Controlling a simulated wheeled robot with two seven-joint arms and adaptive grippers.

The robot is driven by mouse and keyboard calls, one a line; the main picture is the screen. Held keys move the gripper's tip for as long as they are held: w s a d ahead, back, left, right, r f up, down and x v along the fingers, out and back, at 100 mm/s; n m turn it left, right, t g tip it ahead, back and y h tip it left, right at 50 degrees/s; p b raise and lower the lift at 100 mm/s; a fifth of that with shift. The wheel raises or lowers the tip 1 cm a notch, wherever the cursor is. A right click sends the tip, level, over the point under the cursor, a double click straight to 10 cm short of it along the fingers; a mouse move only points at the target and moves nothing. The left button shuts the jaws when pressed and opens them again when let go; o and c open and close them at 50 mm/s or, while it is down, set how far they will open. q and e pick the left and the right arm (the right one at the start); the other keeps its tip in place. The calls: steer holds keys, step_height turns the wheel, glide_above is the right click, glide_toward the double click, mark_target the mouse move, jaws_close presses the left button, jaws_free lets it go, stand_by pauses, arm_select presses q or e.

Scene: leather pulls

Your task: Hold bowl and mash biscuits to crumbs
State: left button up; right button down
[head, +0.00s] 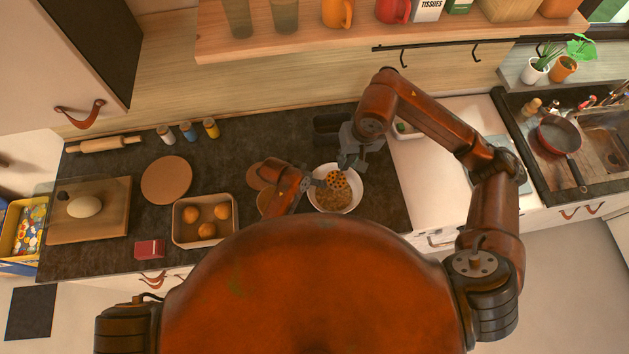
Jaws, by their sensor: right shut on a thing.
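A white bowl (354,203) stands on the dark counter, with brown biscuit matter (333,201) in it; how finely it is broken is too small to tell. A masher with a round orange perforated head (338,181) is over the bowl, its head at or just above the contents. My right gripper (347,166) is shut on the masher from above, hiding its handle. My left gripper (318,183) is at the bowl's left rim; whether its fingers close on the rim cannot be made out.
Left of the bowl are a tray (177,238) with several round buns, a round board (166,180), a red box (149,249) and a cutting board (117,224) with a pale dough ball. A black container (326,125) stands behind the bowl. Sink and pan (557,137) are far right.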

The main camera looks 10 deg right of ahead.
arm_select(q)
steer(key=shift+c, duration=0.3)
jaws_close()
steer(key=shift+a+f, duration=0.1)
stand_by(1.3)
